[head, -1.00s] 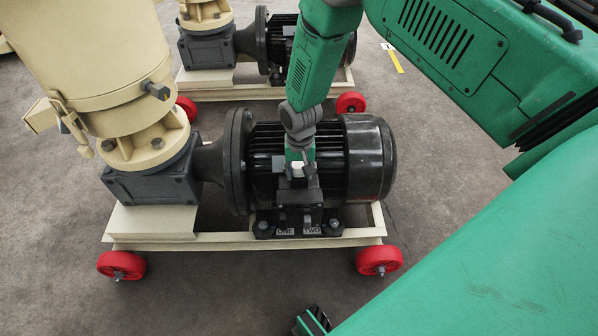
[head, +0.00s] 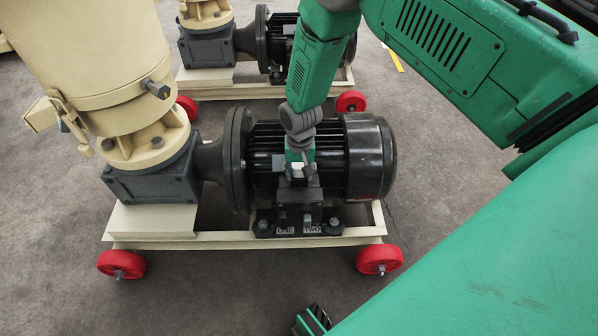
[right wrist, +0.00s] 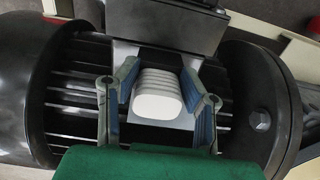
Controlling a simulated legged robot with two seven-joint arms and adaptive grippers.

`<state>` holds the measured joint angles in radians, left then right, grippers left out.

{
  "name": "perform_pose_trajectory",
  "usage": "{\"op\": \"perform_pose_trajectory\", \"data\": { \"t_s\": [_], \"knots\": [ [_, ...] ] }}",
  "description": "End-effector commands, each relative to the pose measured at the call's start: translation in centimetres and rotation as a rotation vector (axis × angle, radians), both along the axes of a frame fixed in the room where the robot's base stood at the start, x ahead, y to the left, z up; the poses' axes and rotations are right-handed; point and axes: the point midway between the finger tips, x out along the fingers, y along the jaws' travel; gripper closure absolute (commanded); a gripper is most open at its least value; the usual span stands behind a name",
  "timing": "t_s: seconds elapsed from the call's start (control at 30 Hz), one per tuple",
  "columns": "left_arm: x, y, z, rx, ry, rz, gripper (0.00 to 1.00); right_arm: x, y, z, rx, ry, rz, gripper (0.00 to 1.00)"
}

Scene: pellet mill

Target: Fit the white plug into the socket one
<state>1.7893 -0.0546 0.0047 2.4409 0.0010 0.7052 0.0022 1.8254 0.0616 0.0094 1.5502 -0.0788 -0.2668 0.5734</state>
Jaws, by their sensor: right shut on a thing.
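The white plug (right wrist: 158,97) sits between the blue-padded fingers of my right gripper in the right wrist view. In the head view my right gripper (head: 299,166) points down over the black motor (head: 335,155), and only a little of the plug shows there. The gripper is shut on the plug, above the motor's ribbed casing and right behind the dark box (head: 300,196). Socket one (head: 285,214) is at the front of the motor, above the label ONE; its opening is not clear. The TWO label (head: 312,230) is just right of it. My left gripper is not in view.
The motor sits on a cream frame (head: 215,241) with red wheels (head: 379,259). A cream mill body (head: 105,60) stands at the left, joined to the motor. A second machine (head: 215,50) stands behind. The grey floor in front is clear.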

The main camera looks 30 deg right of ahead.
Motion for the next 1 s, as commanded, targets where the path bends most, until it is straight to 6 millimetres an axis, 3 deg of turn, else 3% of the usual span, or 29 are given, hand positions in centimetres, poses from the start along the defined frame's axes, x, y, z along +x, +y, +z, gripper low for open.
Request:
{"op": "perform_pose_trajectory", "data": {
  "t_s": [0.97,1.0],
  "knots": [
    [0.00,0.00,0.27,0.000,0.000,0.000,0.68,-0.01,0.00,-0.15,0.000,0.000,0.001,0.92],
    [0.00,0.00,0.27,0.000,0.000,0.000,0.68,-0.02,-0.01,-0.15,0.000,0.000,0.001,0.50]
  ]
}}
